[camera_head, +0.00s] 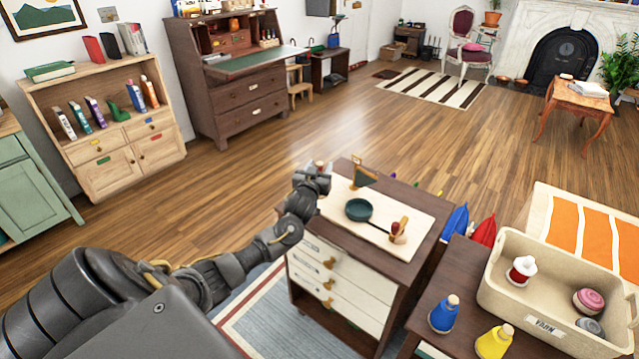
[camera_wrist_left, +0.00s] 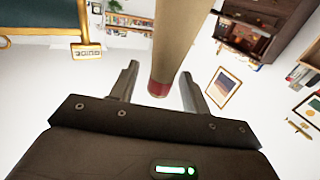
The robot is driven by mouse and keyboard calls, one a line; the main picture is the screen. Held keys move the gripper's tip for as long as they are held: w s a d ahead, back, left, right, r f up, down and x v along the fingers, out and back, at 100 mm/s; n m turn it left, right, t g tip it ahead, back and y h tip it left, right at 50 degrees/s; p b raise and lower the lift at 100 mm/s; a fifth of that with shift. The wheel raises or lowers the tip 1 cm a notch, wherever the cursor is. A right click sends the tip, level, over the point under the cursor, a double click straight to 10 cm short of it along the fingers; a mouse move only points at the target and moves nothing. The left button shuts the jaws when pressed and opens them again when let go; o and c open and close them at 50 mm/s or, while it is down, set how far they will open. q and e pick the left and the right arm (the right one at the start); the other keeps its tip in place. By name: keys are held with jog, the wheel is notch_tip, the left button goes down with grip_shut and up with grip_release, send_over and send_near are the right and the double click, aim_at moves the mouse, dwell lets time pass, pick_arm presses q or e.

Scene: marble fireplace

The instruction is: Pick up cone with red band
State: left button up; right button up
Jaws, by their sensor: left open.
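In the left wrist view the tan cone with the red band (camera_wrist_left: 180,40) stands between my left gripper's fingers, its red-banded end nearest the palm. My left gripper (camera_wrist_left: 160,80) is open, with a gap visible on each side of the cone. In the head view my left gripper (camera_head: 318,175) is at the left edge of the cream board on the small drawer cabinet. A small tan and reddish tip there (camera_head: 320,165) seems to be part of the cone; the gripper hides the rest. My right gripper is not in view.
To the right stand a blue cone (camera_head: 442,316), a yellow cone (camera_head: 494,343) and a yarn bin (camera_head: 520,292).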

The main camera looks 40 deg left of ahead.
pick_arm(q)
jog(key=shift+w+a, duration=0.1)
jog(key=shift+w, duration=0.05)
grip_shut()
jog(key=shift+r, duration=0.15)
dwell(0.4)
